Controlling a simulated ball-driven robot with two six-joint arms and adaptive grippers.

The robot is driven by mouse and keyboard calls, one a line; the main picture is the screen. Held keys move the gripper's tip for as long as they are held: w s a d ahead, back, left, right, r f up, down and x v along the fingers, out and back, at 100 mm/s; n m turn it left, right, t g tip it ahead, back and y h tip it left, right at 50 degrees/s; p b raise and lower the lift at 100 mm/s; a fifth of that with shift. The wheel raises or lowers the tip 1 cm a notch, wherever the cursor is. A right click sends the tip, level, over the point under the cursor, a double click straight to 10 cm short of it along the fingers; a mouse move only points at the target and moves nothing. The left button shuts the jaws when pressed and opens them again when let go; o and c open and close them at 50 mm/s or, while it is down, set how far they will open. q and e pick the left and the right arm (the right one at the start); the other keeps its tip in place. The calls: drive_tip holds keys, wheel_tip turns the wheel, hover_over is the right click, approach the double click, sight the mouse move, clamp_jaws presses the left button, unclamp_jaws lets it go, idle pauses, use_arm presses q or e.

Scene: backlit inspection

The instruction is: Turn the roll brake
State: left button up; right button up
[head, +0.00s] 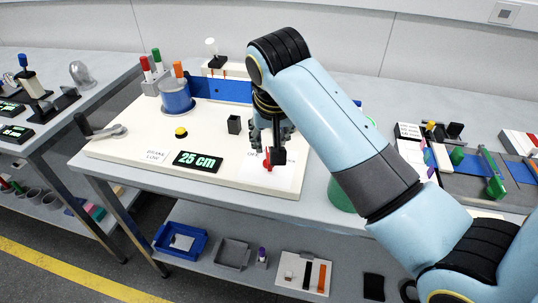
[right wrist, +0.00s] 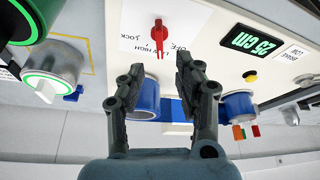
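The roll brake is a red knob (head: 267,158) on a white label plate (head: 286,176) at the front right of the cream panel. In the right wrist view the red knob (right wrist: 159,34) stands just beyond my fingertips, its narrow end pointing towards the gripper. The plate (right wrist: 132,42) carries the words LOCK, HIGH, LOW and OFF. My right gripper (right wrist: 160,66) is open and empty, its fingers apart on either side of the knob's line, not visibly touching it. In the head view my right gripper (head: 270,148) hides part of the knob. My left gripper is not in view.
The panel bears a 25 cm display (head: 198,161), a BRAKE LOW sign (head: 160,156), a yellow button (head: 181,133), a crank (head: 105,132) and a blue cylinder (head: 177,97). A small dark block (head: 234,125) stands left of my gripper. Green-ringed knobs (right wrist: 45,75) show left in the wrist view.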

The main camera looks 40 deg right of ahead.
drive_tip(key=x, duration=0.9)
drive_tip(key=shift+f, duration=0.25)
clamp_jaws()
